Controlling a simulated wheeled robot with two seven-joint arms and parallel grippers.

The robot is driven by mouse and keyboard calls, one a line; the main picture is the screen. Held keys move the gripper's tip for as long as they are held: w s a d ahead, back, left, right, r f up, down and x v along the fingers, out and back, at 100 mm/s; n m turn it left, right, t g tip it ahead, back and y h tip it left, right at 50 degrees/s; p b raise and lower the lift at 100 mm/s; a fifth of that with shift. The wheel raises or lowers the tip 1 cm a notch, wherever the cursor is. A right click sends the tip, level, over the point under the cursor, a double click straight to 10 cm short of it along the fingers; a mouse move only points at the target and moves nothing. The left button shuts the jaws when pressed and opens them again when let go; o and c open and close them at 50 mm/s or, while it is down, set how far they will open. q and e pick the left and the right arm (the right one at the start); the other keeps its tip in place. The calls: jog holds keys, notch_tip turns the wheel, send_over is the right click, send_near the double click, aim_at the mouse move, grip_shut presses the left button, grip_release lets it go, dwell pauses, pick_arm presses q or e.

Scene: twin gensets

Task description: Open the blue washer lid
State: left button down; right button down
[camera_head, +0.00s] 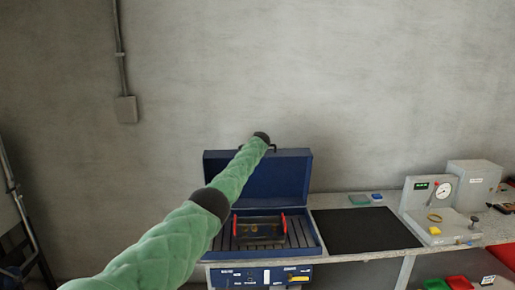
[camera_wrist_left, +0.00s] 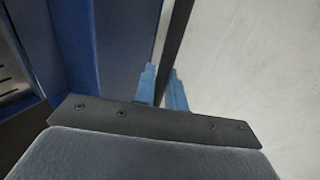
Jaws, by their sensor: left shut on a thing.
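The blue washer (camera_head: 265,247) stands at the left end of the bench. Its blue lid (camera_head: 290,178) stands raised, about upright, at the back, so the slatted inside shows. A dark basket (camera_head: 259,230) with red ends sits inside. My left arm reaches across to the lid's top edge. In the left wrist view my left gripper (camera_wrist_left: 163,88) has its blue fingers shut on a dark bar, the lid handle (camera_wrist_left: 175,40), beside the blue lid (camera_wrist_left: 115,50). In the head view the fingers are hidden behind my wrist. My right gripper is out of view.
A black mat (camera_head: 362,230) lies clear to the right of the washer. Beyond it stands a grey gauge device (camera_head: 430,205) with a yellow block. Small teal and blue pieces (camera_head: 360,199) lie behind the mat. A concrete wall (camera_head: 400,90) rises behind the bench.

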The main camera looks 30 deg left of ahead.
pick_arm(q)
jog(key=shift+w+a, duration=0.35)
jog(key=shift+w, duration=0.3)
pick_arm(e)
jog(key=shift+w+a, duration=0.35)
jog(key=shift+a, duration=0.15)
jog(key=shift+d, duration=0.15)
